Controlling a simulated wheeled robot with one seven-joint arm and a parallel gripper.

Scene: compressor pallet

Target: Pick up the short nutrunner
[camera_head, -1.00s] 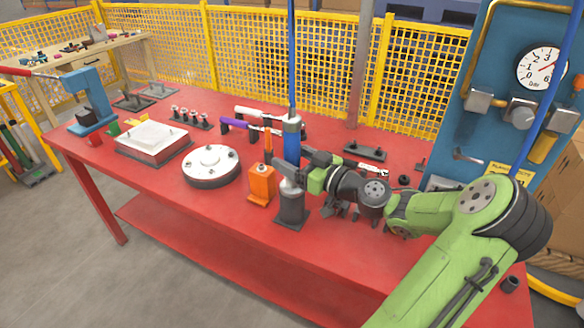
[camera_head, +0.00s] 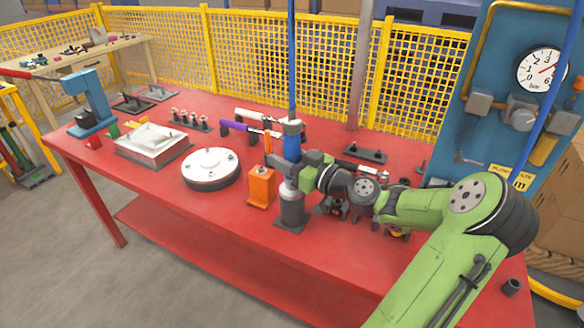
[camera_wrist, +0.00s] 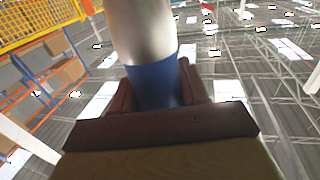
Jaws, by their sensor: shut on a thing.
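The short nutrunner (camera_head: 291,148) is an upright tool with a blue body and pale metal parts, below a blue hose. My gripper (camera_head: 293,170) reaches it from the right and is shut around it. In the wrist view, the nutrunner's blue part (camera_wrist: 153,88) sits between the reddish-brown jaws, with its pale metal part extending to the top of the picture. A grey cylindrical holder (camera_head: 291,207) on a dark square base stands directly below the tool in the head view. The jaws hide part of the tool, and I cannot tell whether its lower end is inside the holder.
An orange block holder (camera_head: 262,186) stands close to the left of the grey holder. A round flanged plate (camera_head: 211,169) and a metal box-like part (camera_head: 152,144) lie further left on the red table (camera_head: 190,205). A purple-handled tool (camera_head: 233,126) rests behind. The front table strip is clear.

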